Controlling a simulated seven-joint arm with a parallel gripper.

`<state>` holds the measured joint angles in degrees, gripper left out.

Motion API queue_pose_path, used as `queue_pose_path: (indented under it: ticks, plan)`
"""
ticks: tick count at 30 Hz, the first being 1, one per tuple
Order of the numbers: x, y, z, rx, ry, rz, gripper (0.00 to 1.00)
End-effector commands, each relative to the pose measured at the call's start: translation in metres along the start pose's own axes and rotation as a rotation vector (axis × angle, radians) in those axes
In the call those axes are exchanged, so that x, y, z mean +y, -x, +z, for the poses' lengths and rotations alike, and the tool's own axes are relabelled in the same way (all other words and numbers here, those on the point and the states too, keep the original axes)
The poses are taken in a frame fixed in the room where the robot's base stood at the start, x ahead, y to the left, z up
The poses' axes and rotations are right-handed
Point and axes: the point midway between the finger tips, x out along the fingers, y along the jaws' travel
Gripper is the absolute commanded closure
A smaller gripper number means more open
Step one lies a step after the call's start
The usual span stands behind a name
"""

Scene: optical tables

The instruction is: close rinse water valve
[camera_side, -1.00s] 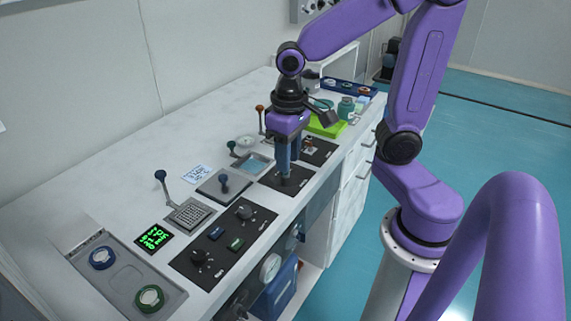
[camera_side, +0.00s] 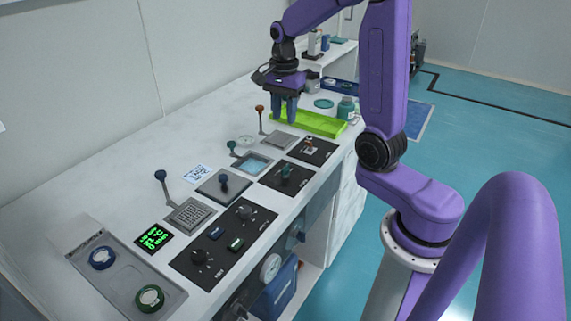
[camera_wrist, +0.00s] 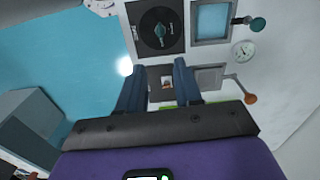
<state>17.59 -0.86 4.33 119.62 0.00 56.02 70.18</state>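A dark teal valve knob (camera_side: 286,172) stands on a black panel (camera_side: 268,180) near the table's front edge. It also shows in the wrist view (camera_wrist: 160,30), on a round dial whose lettering is too small to read. A second black panel (camera_side: 325,151) behind it carries an orange-brown knob (camera_side: 309,146). I cannot tell from the labels which is the rinse water valve. My gripper (camera_side: 284,117) is raised above the table by the green tray, clear of both knobs. In the wrist view its two blue fingers (camera_wrist: 160,88) are apart with nothing held between them.
A bright green tray (camera_side: 318,123) lies behind the panels. An upright orange-tipped lever (camera_side: 260,112), a teal-tipped lever (camera_side: 233,146) and a blue-tipped lever (camera_side: 162,178) stand up from the table. A blue basin (camera_side: 254,166) sits left of the teal knob.

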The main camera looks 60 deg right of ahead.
Motion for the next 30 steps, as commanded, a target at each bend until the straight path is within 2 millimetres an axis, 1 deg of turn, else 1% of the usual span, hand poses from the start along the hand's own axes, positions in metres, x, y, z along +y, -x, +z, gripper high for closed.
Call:
queue_pose_path:
  ticks: [1,5,8,11,21,30]
  plan:
    - [0.000,0.000,-0.004,0.000,-0.027,0.000,0.66]
    - [0.000,-0.003,-0.007,-0.001,-0.057,0.002,0.66]
    - [0.001,-0.012,-0.007,-0.001,-0.058,0.004,0.66]
    - [0.001,-0.026,-0.007,-0.002,-0.056,0.007,0.66]
    - [0.002,-0.090,-0.007,-0.003,-0.055,0.008,0.66]
    - [0.001,-0.139,-0.007,-0.002,-0.054,0.006,0.66]
